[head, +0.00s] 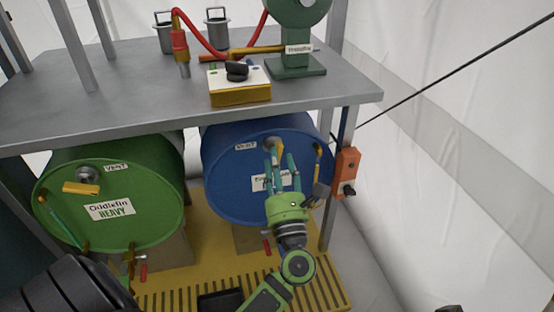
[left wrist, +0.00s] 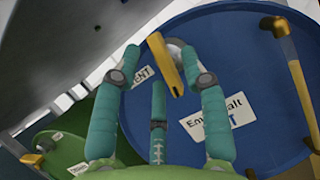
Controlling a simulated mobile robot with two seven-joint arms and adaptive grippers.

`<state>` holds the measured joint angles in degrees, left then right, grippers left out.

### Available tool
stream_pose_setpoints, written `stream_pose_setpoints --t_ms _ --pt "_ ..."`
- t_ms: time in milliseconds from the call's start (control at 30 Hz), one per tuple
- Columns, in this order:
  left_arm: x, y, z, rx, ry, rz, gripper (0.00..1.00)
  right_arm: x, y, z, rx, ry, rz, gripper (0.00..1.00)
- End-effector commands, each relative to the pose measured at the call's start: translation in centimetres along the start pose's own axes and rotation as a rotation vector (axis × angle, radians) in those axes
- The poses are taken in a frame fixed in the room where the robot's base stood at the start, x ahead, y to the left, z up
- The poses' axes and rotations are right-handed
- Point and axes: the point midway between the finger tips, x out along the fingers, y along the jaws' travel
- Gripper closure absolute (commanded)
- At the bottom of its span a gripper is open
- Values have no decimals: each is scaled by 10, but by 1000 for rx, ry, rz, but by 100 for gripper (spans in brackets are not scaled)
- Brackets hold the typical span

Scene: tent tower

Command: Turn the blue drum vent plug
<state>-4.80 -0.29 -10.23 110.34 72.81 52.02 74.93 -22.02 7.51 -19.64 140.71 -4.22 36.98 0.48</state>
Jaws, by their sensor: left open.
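The blue drum (head: 225,165) lies on its side under the grey bench, its round end facing me. Its vent plug (head: 273,141) is near the top of that end, by a VENT label, partly hidden by my fingers in the head view. In the left wrist view the plug's yellow handle (left wrist: 166,64) stands tilted in front of a grey round fitting. My left gripper (head: 279,160) is green with teal fingers and open in front of the drum end. In the left wrist view its fingers (left wrist: 160,66) lie on either side of the handle; contact cannot be told. My right gripper is not in view.
A green drum (head: 150,205) with its own yellow-handled vent lies to the left. The grey bench (head: 130,110) overhangs both drums. An orange switch box (head: 346,172) is on the bench leg at right. A yellow slatted platform (head: 185,288) lies below.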

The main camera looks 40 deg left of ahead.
Motion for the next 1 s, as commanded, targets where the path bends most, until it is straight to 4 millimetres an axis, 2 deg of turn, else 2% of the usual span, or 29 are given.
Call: stream_pose_setpoints --t_ms 133,433,467,500,567,1000 --pt "14 0 0 1 -1 0 56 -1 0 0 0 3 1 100" --pt "17 0 0 2 0 -2 56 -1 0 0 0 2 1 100" --pt "17 0 0 3 0 -2 60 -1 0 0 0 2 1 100" --pt "17 0 0 3 0 -2 76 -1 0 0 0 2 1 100" --pt "17 0 0 3 0 -2 100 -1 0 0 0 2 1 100" --pt "17 -1 1 5 -3 -5 100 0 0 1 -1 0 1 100"
